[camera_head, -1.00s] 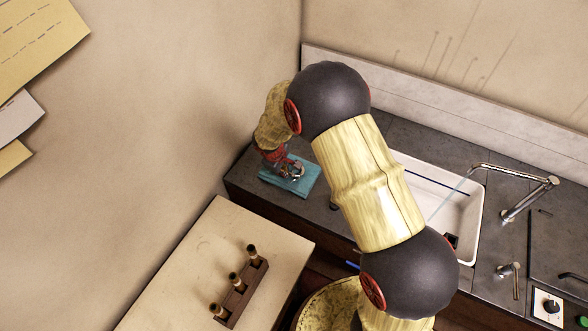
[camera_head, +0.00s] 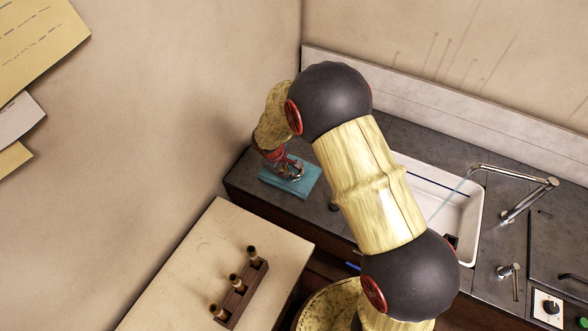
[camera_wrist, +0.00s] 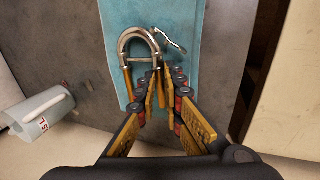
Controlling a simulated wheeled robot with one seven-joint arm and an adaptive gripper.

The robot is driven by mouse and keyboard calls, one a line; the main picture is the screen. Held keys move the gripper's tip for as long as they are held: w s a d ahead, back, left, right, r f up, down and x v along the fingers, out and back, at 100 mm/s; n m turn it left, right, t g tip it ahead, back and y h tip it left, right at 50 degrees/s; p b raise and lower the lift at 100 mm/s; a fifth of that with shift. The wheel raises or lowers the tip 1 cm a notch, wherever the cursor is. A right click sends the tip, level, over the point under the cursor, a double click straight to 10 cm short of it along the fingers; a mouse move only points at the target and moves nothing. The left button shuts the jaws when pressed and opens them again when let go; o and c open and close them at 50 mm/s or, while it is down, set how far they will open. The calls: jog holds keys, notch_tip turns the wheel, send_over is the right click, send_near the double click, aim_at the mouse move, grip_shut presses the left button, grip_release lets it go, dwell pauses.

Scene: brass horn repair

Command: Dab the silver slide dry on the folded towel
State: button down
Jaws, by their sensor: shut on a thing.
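The silver slide (camera_wrist: 124,42) is a U-shaped tube with brass-coloured legs and a small side lever. In the wrist view it lies over the folded teal towel (camera_wrist: 180,20). My gripper (camera_wrist: 156,82) is shut on the slide near its legs, and its fingers hide part of it. The slide looks very close to the towel; I cannot tell whether they touch. In the head view the towel (camera_head: 305,187) is on the dark counter at the back left, with my gripper (camera_head: 287,172) over it. The slide is small and partly hidden there.
A white sink (camera_head: 464,215) with running water from a chrome tap (camera_head: 512,177) lies right of the towel. A wooden rack (camera_head: 240,295) with brass pieces stands on the pale bench (camera_head: 190,270). A pale labelled container (camera_wrist: 38,113) lies left of the towel in the wrist view.

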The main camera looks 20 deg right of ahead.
jog(key=shift+r, duration=0.1)
dwell(0.3)
notch_tip(320, 180, up, 7)
jog(key=p, duration=0.4)
dwell(0.6)
